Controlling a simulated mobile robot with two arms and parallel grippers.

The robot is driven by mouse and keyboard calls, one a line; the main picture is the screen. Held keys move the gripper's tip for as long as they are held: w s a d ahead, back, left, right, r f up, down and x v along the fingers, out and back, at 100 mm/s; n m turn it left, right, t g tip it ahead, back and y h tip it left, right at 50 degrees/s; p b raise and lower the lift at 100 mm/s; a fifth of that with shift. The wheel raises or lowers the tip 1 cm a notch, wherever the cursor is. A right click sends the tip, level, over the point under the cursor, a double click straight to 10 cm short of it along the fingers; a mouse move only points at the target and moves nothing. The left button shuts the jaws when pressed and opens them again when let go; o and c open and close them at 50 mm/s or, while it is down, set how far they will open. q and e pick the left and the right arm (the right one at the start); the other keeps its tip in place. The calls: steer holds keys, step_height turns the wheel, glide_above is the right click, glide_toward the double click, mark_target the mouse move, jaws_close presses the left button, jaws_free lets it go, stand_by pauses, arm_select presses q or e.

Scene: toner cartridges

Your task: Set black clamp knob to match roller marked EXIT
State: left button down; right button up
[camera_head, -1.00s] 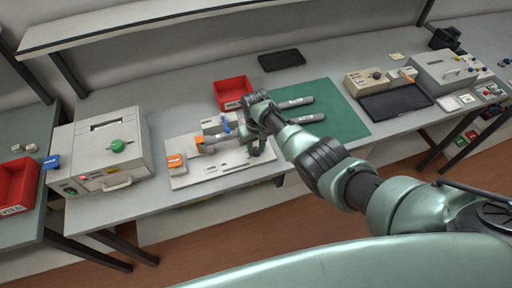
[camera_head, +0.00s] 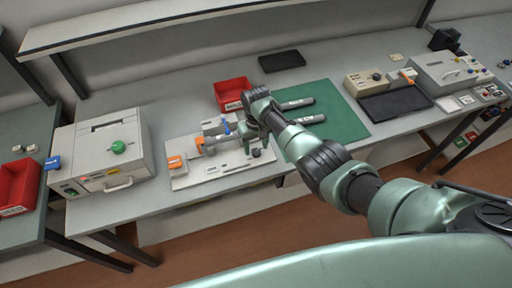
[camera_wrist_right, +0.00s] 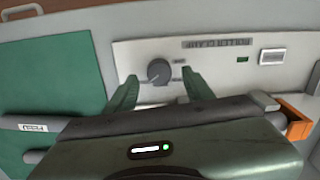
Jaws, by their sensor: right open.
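The black clamp knob (camera_wrist_right: 159,71) sits on the white roller clamp fixture (camera_wrist_right: 130,52), with its pointer toward small markings too blurred to read. In the head view the knob (camera_head: 256,153) shows at the fixture's right end, just below my right gripper (camera_head: 249,142). In the wrist view my right gripper (camera_wrist_right: 160,89) is open and empty, its green fingers to either side of the knob with gaps between. Two dark rollers (camera_head: 297,103) (camera_head: 305,119) with white labels lie on the green mat (camera_head: 345,120); I cannot read an EXIT mark. My left gripper is out of view.
A red bin (camera_head: 232,93) stands behind the fixture. A grey box with a green knob (camera_head: 118,147) stands further left. A black tray (camera_head: 282,61) lies behind the mat. The mat's right part is clear.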

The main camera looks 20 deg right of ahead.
mark_target(256, 151)
step_height(256, 151, up, 6)
steer(key=shift+f, duration=0.1)
steer(key=shift+s, duration=0.1)
stand_by(0.5)
steer(key=shift+n+t, duration=0.3)
steer(key=shift+t, duration=0.1)
steer(key=s+f, duration=0.1)
steer(key=s, duration=0.2)
steer(key=s+f, duration=0.2)
steer(key=s, duration=0.1)
steer(key=s+a+f, duration=0.1)
steer(key=s, duration=0.2)
steer(key=shift+f, duration=0.2)
steer(key=s+d+r+t, duration=0.15)
steer(key=s+r, duration=0.35)
steer(key=s, duration=0.7)
steer(key=s+d+r+t, duration=0.1)
steer(key=s+d+r, duration=0.3)
steer(key=s, duration=0.8)
step_height(256, 151, down, 35)
steer(key=s+a+g+b, duration=0.1)
steer(key=s+b, duration=0.2)
steer(key=b, duration=0.5)
steer(key=s+d+f+g+b, duration=0.1)
steer(key=s+d+f+b, duration=0.2)
steer(key=s+f, duration=1.2)
step_height(256, 151, down, 4)
steer(key=shift+s+r+b, duration=0.1)
steer(key=shift+s+b, duration=0.15)
steer(key=shift+b, duration=0.45)
